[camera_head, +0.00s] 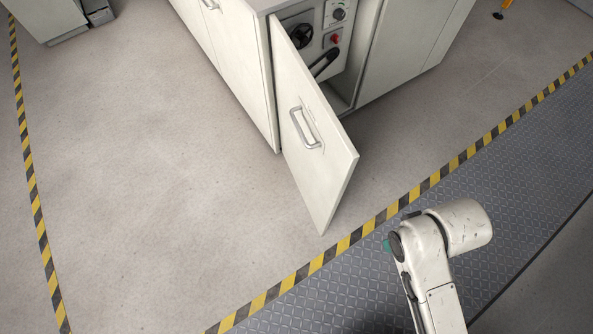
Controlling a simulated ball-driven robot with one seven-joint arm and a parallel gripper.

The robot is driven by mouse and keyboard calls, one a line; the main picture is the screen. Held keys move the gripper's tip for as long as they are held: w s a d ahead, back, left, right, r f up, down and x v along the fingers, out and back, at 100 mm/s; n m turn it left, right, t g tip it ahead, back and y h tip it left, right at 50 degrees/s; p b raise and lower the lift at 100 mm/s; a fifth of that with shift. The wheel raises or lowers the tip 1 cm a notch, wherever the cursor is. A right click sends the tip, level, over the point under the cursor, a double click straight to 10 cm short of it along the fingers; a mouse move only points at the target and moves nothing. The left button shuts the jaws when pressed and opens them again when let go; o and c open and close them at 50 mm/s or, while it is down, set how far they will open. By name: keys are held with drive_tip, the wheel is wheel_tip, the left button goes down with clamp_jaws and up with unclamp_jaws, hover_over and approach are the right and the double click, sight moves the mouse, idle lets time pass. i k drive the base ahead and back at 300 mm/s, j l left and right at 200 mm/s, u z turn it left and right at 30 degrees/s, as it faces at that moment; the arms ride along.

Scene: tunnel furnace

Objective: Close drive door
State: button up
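The drive door (322,163) is a pale cabinet door with a bar handle (305,128). It stands open, swung out from the corner of a white cabinet (230,48), with its handle face toward the left. Behind it the open compartment shows a panel (300,32) with a dark handwheel, a knob, a red button and a black lever. My arm shows at the lower right, apart from the door. My gripper is not in the picture.
A black and yellow floor stripe (343,246) runs diagonally between the bare floor and grey tread plate (350,300). Another stripe (33,190) lies at the left. A cabinet (45,15) stands at the upper left. The floor left of the door is clear.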

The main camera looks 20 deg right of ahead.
sight(321, 158)
drive_tip(key=k, duration=0.1)
drive_tip(key=i+j, duration=0.1)
drive_tip(key=j, duration=0.35)
drive_tip(key=i+j+z, duration=0.1)
drive_tip(key=j, duration=0.35)
drive_tip(key=i+j, duration=0.15)
drive_tip(key=j, duration=0.3)
drive_tip(key=z, duration=0.05)
